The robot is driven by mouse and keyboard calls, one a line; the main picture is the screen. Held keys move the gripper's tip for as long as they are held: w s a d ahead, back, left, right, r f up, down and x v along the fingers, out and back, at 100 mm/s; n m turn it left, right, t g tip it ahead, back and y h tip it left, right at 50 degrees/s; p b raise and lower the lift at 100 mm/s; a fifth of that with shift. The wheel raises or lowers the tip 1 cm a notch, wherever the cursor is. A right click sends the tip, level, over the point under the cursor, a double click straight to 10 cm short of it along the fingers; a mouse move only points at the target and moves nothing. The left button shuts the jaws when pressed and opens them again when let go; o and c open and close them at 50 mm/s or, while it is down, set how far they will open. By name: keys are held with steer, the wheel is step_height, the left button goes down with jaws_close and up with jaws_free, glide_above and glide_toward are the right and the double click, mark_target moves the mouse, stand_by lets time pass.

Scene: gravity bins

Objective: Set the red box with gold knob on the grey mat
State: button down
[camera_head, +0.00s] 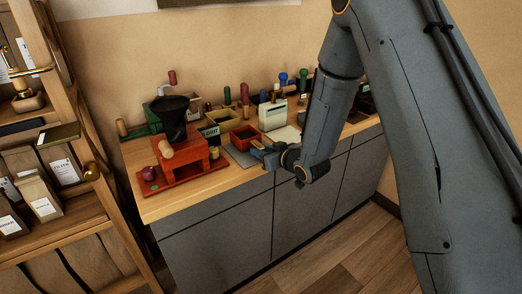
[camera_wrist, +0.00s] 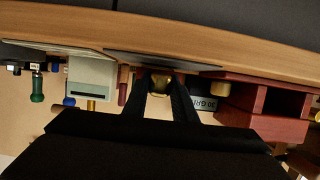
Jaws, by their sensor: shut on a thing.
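The red box (camera_head: 243,136) is a small open-topped box at the back edge of the grey mat (camera_head: 240,157) in the head view. My gripper (camera_head: 262,149) reaches in from the right, low over the mat, at the box's near side. In the wrist view, which is upside down, my gripper (camera_wrist: 163,90) is shut on the gold knob (camera_wrist: 160,83) between its dark fingers. The box body is mostly hidden there behind the fingers. The grey mat (camera_wrist: 190,62) shows as a dark slab beyond. I cannot tell whether the box touches the mat.
A red grinder (camera_head: 180,158) on a red base stands left of the mat, with a small brass cylinder (camera_head: 214,152) beside it. Bins and coloured handles crowd the back. The counter's front edge is close.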

steer(key=shift+f+b, duration=0.3)
steer(key=shift+f, duration=0.15)
stand_by(0.5)
steer(key=c, duration=1.4)
jaws_free()
steer(key=shift+b+v, duration=0.95)
steer(key=shift+v, duration=2.95)
